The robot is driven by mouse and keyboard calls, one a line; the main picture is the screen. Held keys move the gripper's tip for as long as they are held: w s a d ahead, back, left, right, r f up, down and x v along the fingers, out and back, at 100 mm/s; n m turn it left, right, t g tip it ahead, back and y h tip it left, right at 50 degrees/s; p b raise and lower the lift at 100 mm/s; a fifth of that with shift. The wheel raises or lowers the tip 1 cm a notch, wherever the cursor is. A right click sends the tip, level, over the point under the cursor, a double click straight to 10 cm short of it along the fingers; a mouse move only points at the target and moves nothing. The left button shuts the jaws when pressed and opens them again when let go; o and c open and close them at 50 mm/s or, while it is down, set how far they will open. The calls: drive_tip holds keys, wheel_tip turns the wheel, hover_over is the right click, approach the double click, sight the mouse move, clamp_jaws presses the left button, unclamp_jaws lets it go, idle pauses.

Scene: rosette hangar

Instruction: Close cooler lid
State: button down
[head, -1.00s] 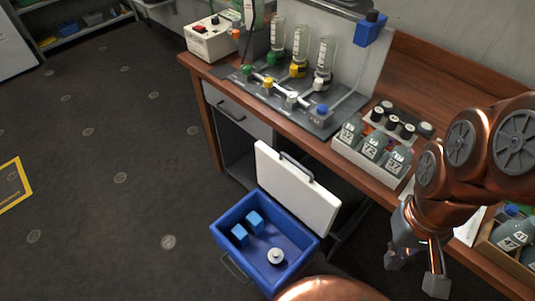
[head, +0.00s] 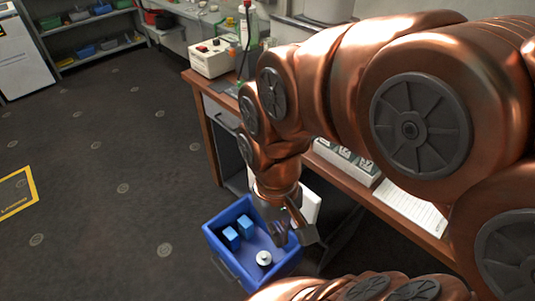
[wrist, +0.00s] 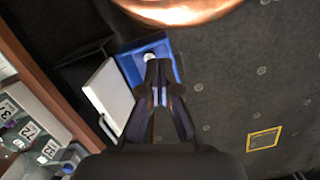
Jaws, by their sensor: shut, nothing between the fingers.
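The blue cooler (head: 224,262) stands on the floor beside the bench with its top open. Inside are two blue blocks (head: 238,231) and a round white item (head: 264,258). The white lid (head: 311,206) stands raised at the cooler's bench side, mostly hidden behind my arm in the head view. The lid (wrist: 108,95) and cooler (wrist: 131,66) both show in the wrist view. My gripper (head: 293,238) is above the right part of the cooler, near the lid. In the wrist view my gripper (wrist: 158,66) is shut and empty, over the cooler.
A wooden bench (head: 202,117) runs along the right, with a white box of bottles (head: 345,160) and a white device (head: 211,58) on it. Shelves (head: 92,30) stand at the back. The floor left of the cooler is clear, with a yellow-framed marking (head: 16,194).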

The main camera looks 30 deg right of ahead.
drive_tip(key=w+d+r+m+y, duration=0.1)
drive_tip(key=w+d+m, duration=0.2)
drive_tip(key=w, duration=0.7)
drive_tip(key=w+d+r+m+y, duration=0.1)
drive_tip(key=w+d+m+y, duration=0.15)
drive_tip(key=w, duration=0.75)
drive_tip(key=w+d+f+m, duration=0.3)
drive_tip(key=d, duration=0.3)
drive_tip(key=w+d+f+m+b, duration=0.1)
drive_tip(key=w+d+f+m, duration=0.2)
drive_tip(key=d, duration=0.4)
drive_tip(key=w+d+f+m+t+y, duration=0.1)
drive_tip(key=w+d+f+m, duration=0.2)
drive_tip(key=d, duration=0.4)
drive_tip(key=shift+w, duration=0.65)
drive_tip(key=p+x, duration=0.2)
drive_tip(key=x, duration=0.7)
drive_tip(key=shift+a+f, duration=0.2)
drive_tip(key=shift+f, duration=0.15)
drive_tip(key=shift+s, duration=0.1)
drive_tip(key=shift+a, duration=0.1)
